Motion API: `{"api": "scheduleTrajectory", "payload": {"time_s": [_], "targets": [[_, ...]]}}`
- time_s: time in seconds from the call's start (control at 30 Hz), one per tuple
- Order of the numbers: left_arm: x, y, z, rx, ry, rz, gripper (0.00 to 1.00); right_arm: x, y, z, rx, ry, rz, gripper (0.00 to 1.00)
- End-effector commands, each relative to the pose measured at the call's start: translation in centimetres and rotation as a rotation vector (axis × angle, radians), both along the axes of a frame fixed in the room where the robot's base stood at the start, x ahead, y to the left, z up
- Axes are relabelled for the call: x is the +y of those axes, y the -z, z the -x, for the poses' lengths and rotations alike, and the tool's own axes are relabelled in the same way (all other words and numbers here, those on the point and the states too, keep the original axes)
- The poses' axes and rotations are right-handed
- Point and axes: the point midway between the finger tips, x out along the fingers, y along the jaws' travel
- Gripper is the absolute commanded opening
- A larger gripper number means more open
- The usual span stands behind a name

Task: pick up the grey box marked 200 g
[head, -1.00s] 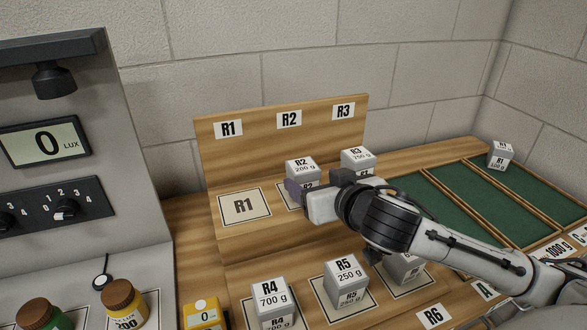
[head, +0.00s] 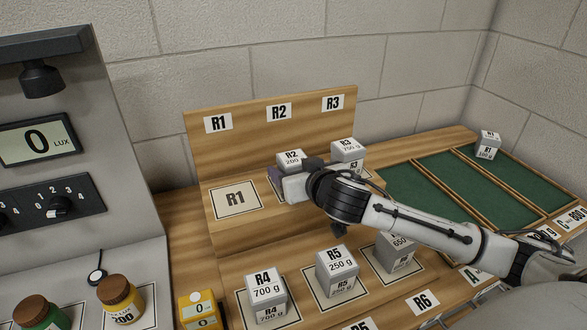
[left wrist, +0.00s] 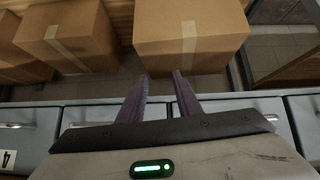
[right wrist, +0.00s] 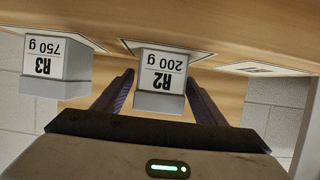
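The grey box marked R2, 200 g (head: 291,158) stands on the upper wooden step under the R2 label. My right gripper (head: 274,175) is in front of it and hides its lower part in the head view. In the right wrist view the 200 g box (right wrist: 161,75) appears upside down between the two open fingers of the right gripper (right wrist: 158,84). I cannot tell whether the fingers touch it. My left gripper (left wrist: 161,80) is open and empty, seen only in the left wrist view, above a grey edge with cardboard boxes beyond.
The R3 box, 750 g (head: 347,150), stands close to the right of the 200 g box. R4 (head: 265,288) and R5 (head: 337,262) stand on the lower step, with another grey box partly behind my right arm. The R1 place (head: 236,199) is empty. Green trays (head: 520,178) lie at the right.

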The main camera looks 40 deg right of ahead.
Motion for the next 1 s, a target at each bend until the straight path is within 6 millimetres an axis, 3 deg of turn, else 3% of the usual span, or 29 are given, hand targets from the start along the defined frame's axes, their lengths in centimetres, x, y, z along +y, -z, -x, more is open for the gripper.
{"api": "scheduleTrajectory", "payload": {"time_s": [0.03,0.27,0.57,1.0], "targets": [[0.0,0.0,0.0,0.0,0.0,0.0,0.31,0.0,0.0,0.0,0.0,0.0,0.0,0.55],[0.0,0.1,0.3,0.005,0.0,0.0,0.31,0.0,-0.1,0.0,-0.003,0.0,0.001,0.19],[0.0,0.4,0.5,0.01,0.0,0.0,0.31,-0.1,-0.9,-0.1,-0.006,0.002,0.0,0.19],[0.1,0.5,0.6,0.012,-0.001,-0.001,0.31,0.1,-8.9,0.0,-0.008,0.0,-0.002,0.19]]}}
